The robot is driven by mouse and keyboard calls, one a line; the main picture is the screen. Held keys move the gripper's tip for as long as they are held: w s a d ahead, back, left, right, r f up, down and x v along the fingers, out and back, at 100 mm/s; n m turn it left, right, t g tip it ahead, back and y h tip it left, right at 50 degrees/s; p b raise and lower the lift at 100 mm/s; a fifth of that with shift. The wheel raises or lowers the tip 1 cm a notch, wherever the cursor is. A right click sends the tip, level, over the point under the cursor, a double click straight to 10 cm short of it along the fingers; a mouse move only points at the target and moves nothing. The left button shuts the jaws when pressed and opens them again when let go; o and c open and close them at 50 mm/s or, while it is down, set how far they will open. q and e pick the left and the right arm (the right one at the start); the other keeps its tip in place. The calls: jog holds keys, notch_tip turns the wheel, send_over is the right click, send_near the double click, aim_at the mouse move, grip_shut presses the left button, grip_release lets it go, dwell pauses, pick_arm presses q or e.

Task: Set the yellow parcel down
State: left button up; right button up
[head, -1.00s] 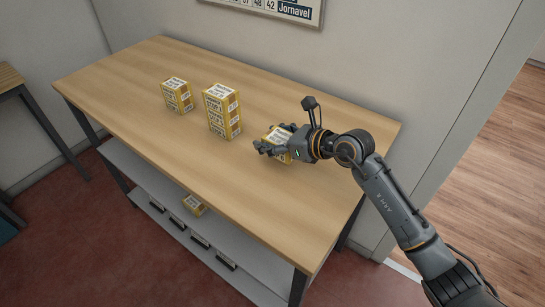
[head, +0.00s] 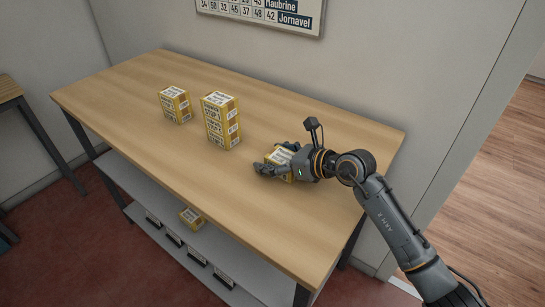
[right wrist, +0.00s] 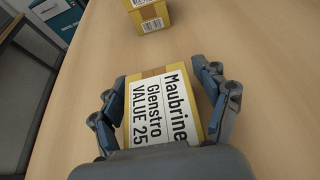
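The yellow parcel (head: 278,157) is at the right part of the wooden counter, label upward. In the right wrist view the parcel (right wrist: 158,105) has a white label reading "Maubrine Glenstro VALUE 25". My left gripper is not in view.
A taller yellow stack (head: 221,122) and a single yellow parcel (head: 175,105) stand left on the counter (head: 130,95). Another yellow parcel (head: 190,217) lies on the lower shelf (head: 140,190). A wall sign (head: 262,12) hangs behind. The counter's front is clear.

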jog(key=shift+o, duration=0.5)
jog(key=shift+r, duration=0.15)
jog(key=v, duration=1.2)
jog(key=shift+b, duration=0.4)
